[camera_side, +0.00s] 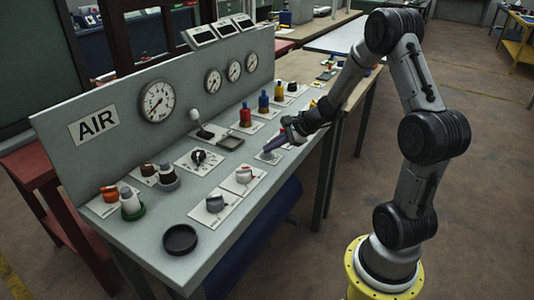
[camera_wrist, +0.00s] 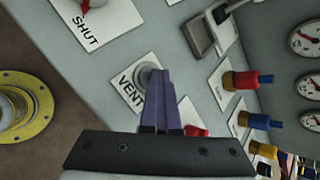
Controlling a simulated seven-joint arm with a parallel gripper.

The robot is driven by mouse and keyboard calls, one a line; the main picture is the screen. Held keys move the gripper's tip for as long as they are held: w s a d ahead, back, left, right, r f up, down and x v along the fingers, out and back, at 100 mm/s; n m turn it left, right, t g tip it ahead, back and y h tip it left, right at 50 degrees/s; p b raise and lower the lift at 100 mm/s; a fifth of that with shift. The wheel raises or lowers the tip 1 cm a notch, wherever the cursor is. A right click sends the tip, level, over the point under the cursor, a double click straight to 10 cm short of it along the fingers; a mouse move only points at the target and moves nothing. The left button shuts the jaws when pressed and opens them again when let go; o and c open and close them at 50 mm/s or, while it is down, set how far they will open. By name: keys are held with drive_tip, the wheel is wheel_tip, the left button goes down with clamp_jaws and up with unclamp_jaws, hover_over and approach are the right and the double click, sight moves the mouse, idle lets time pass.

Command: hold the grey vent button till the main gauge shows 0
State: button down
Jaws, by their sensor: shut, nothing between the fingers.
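The grey vent button (camera_wrist: 146,72) sits on a white plate marked VENT in the wrist view. My gripper (camera_wrist: 159,72) is shut and empty, its purple fingertips at the button and covering part of it. I cannot tell if they press it down. In the side view my gripper (camera_side: 267,150) reaches down over the vent plate (camera_side: 268,157), and the button is hidden.
A lever (camera_side: 203,130) and red, blue and yellow capped fittings (camera_side: 245,114) stand behind my gripper. Three smaller gauges (camera_side: 234,71) are on the back panel. Several knobs (camera_side: 244,174) and a black round dish (camera_side: 180,239) lie left of my gripper.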

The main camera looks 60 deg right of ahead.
sight(271, 154)
idle(0.8)
drive_tip(key=shift+r, duration=0.85)
drive_tip(key=shift+r, duration=2.5)
